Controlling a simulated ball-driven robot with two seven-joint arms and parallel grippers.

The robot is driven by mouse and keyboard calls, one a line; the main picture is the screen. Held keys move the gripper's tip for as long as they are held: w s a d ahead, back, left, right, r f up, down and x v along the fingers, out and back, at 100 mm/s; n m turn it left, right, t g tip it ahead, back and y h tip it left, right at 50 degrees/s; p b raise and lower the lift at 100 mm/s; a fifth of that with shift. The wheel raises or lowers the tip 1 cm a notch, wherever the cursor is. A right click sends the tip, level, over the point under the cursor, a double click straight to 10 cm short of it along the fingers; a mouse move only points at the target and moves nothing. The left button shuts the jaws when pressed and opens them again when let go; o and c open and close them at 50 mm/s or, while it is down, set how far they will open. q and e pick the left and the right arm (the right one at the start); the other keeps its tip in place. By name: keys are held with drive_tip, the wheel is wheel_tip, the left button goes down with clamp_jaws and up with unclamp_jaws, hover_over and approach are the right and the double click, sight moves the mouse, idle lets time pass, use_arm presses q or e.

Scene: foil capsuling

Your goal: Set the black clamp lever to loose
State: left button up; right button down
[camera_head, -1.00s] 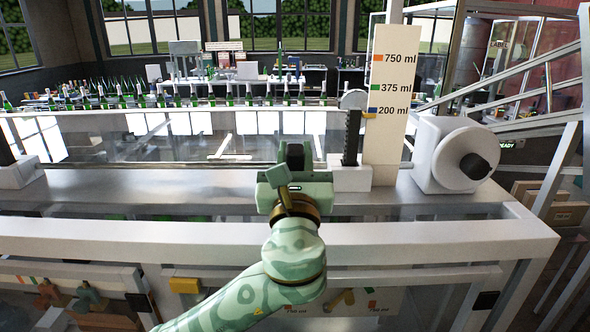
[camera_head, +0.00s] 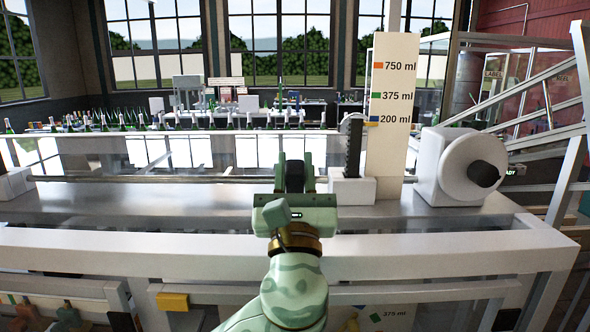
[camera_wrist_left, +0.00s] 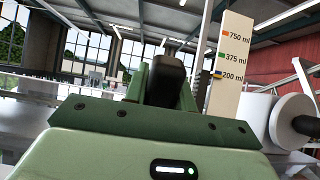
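My left gripper (camera_head: 294,180) reaches in from the front over the grey machine bench (camera_head: 130,203), left of a white block (camera_head: 352,189) with a black toothed upright. A dark, upright piece (camera_wrist_left: 166,80) stands between its green fingers in the left wrist view. I cannot tell whether this is the black clamp lever or the gripper's own pads, nor whether the fingers press on it. No other clamp lever can be made out; the gripper hides the area behind it. My right gripper is not in view.
A volume scale board (camera_head: 390,100) marked 750, 375 and 200 ml stands right of the block. A white wheel with a black knob (camera_head: 484,174) is farther right. A white front rail (camera_head: 120,241) borders the bench. Green bottles (camera_head: 110,120) line the back.

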use_arm(q)
drive_tip(key=o, duration=0.4)
drive_tip(key=shift+c, duration=0.2)
drive_tip(key=b+v, duration=0.5)
drive_tip(key=v, duration=1.1)
drive_tip(key=shift+s, duration=0.3)
drive_tip(key=shift+f, duration=0.1)
